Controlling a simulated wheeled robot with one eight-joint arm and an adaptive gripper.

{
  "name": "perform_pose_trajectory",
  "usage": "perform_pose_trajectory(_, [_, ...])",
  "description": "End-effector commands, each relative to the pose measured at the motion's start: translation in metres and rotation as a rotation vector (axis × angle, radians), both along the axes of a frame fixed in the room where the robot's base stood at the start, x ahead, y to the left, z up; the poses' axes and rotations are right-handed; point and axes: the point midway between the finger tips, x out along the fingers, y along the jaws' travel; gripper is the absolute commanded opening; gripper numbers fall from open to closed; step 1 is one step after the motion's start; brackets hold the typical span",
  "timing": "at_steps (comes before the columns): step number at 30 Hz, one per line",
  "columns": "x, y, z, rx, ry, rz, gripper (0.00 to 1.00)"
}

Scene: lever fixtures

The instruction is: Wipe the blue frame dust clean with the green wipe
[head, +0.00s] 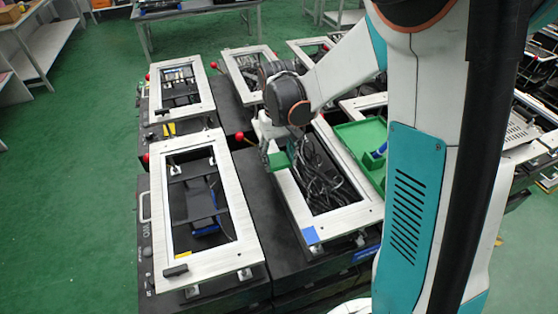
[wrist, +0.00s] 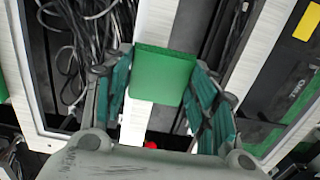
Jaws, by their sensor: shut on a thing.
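My gripper (wrist: 161,82) is shut on the green wipe (wrist: 163,74), a flat green block between its two teal-padded fingers. In the head view my gripper (head: 268,138) and the green wipe (head: 278,160) are over the left side of a silver frame (head: 288,192) with black cables inside it. Whether the wipe touches the frame cannot be told. The blue dust (head: 310,235) is a small blue patch on this frame's near left corner, well in front of the wipe. I cannot see the blue patch in the wrist view.
Another silver frame (head: 165,240) stands to the left, with a dark handle (head: 175,270) on its near edge. Red knobs (head: 239,136) stick up by the frames. A green tray (head: 361,136) lies at the right, partly hidden by my arm. Green floor at the left is clear.

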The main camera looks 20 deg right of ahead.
Motion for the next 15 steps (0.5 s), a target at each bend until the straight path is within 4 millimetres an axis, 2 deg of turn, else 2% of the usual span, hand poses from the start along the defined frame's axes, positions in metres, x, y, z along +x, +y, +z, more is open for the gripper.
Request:
perform_pose_trajectory(1, [0.000, 0.000, 0.008, 0.000, 0.000, 0.000, 0.23])
perform_pose_trajectory(9, [0.004, 0.000, 0.031, 0.000, 0.000, 0.000, 0.23])
perform_pose_trajectory(15, [0.005, 0.000, 0.035, 0.000, 0.000, 0.000, 0.23])
